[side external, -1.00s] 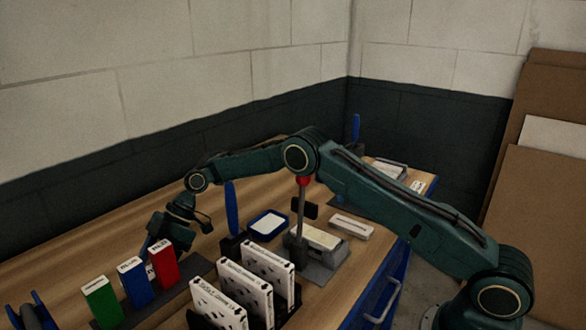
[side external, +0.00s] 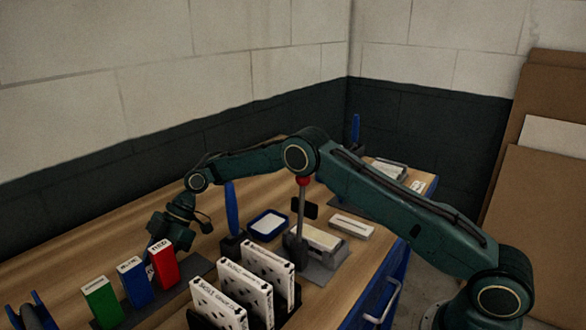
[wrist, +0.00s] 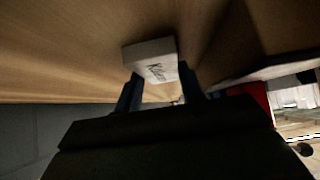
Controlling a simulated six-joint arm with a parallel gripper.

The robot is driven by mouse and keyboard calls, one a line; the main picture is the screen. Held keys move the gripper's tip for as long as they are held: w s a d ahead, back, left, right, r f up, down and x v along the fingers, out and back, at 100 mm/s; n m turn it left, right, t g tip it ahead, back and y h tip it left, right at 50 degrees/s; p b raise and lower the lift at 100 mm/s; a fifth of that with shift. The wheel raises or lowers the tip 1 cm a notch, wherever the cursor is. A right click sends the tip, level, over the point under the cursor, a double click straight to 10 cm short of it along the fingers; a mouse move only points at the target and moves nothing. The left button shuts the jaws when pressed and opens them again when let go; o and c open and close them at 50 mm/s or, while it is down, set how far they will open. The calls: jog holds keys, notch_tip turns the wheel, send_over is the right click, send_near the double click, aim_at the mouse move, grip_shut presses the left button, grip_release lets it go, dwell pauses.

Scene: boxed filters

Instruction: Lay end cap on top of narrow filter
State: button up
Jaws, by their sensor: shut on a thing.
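My gripper (wrist: 158,92) has its two fingers against a small white block (wrist: 152,56) with dark lettering on one face. The lettering is too blurred to read fully, and I cannot tell for certain whether the block is the end cap. I cannot tell which thing is the narrow filter. Several white filters (side external: 268,270) with dark spots stand upright in a dark rack at the front.
Blue (side external: 136,283) and green (side external: 102,303) boxes stand beside the red one. Behind the rack are a blue-handled tool (side external: 232,208), a blue tray (side external: 250,221), a red-topped post (side external: 303,182) on a grey base and a white box (side external: 351,227).

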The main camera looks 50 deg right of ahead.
jog(key=shift+r, duration=0.15)
notch_tip(320, 180, up, 10)
dwell(0.6)
dwell(0.6)
